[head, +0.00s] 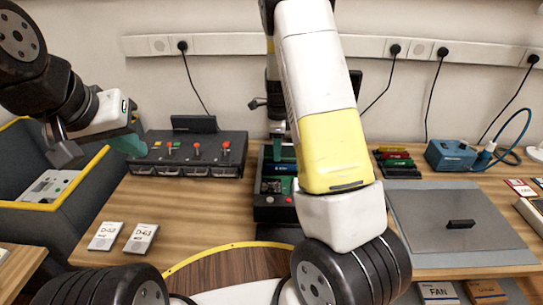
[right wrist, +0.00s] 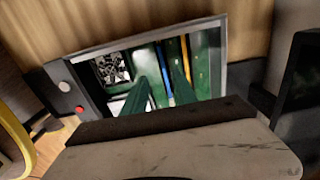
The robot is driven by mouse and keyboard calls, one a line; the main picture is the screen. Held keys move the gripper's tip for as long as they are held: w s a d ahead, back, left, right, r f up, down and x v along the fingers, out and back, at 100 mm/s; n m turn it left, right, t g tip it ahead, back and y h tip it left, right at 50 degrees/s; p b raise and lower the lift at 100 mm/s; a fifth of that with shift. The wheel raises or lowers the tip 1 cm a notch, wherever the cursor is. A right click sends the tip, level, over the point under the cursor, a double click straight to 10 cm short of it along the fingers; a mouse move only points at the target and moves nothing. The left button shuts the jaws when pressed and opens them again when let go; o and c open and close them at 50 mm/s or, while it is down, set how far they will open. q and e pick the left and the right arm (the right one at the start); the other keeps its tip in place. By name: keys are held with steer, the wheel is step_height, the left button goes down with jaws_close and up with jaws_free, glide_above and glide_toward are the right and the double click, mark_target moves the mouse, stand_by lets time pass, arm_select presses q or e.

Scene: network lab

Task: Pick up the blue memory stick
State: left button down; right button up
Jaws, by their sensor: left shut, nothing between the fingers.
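The blue memory stick (right wrist: 166,87) shows as a thin blue strip beside the green board in the open case (right wrist: 226,52) in the right wrist view. In the head view a bit of blue (head: 282,167) shows in the case, mostly behind my right arm. My right gripper (right wrist: 160,90) reaches down into the case. Its two dark green fingers stand apart, with the blue strip between them in the picture; I cannot tell whether they touch it. My left gripper (head: 130,143) is shut and empty by the left end of the dark switch box, far from the stick.
A yellow strip (right wrist: 185,58) stands beside the blue one. The switch box (head: 190,155) stands left of the case. A rack of coloured sticks (head: 397,162), a blue device (head: 450,155) and a grey mat (head: 440,205) lie to the right. Two labelled cards (head: 106,236) lie front left.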

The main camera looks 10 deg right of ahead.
mark_target(277, 165)
steer(key=f, duration=0.6)
steer(key=shift+w+d+f, duration=0.1)
steer(key=shift+w+d, duration=0.1)
steer(key=shift+w, duration=0.15)
jaws_close()
